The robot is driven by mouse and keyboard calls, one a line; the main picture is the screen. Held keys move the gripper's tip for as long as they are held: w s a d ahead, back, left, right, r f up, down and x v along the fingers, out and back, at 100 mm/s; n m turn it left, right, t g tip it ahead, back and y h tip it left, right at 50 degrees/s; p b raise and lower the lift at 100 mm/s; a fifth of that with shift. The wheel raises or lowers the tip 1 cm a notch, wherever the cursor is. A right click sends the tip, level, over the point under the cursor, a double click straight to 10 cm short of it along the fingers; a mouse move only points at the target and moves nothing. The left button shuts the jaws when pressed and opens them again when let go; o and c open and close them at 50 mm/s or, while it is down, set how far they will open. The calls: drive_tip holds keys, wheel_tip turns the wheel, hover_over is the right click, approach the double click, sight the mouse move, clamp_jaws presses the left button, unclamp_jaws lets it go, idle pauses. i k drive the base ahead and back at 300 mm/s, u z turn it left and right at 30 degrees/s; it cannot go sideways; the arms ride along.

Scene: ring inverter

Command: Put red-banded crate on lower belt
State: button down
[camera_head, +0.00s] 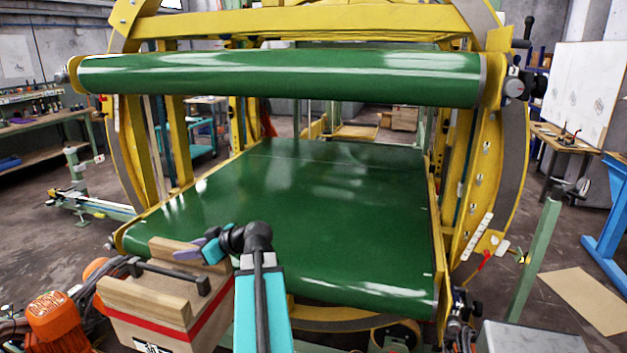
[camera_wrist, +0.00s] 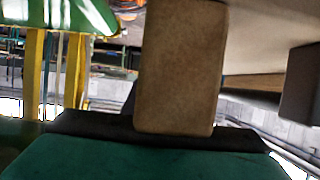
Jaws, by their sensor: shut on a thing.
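The red-banded crate (camera_head: 165,325) is at the lower left of the head view, at the near left corner of the ring frame. It has wooden battens on top, a dark bar handle and a red band; its underside is out of view. My gripper (camera_head: 198,249) is shut on the crate's far wooden batten. In the wrist view the wooden batten (camera_wrist: 180,70) fills the middle, against the dark and teal gripper parts. The green lower belt (camera_head: 300,205) lies bare beyond the crate. I cannot tell whether the crate touches the belt's edge.
A green upper belt roller (camera_head: 280,78) spans above the lower belt, with an open gap between. Yellow ring uprights (camera_head: 482,190) stand at both sides. An orange motor (camera_head: 53,318) with hoses sits left of the crate. A green post (camera_head: 535,255) stands at the right.

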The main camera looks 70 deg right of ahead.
sight(338, 236)
drive_tip(key=z, duration=0.45)
drive_tip(key=i, duration=0.75)
drive_tip(key=z, duration=1.15)
drive_tip(key=i, duration=0.95)
drive_tip(key=z, duration=0.6)
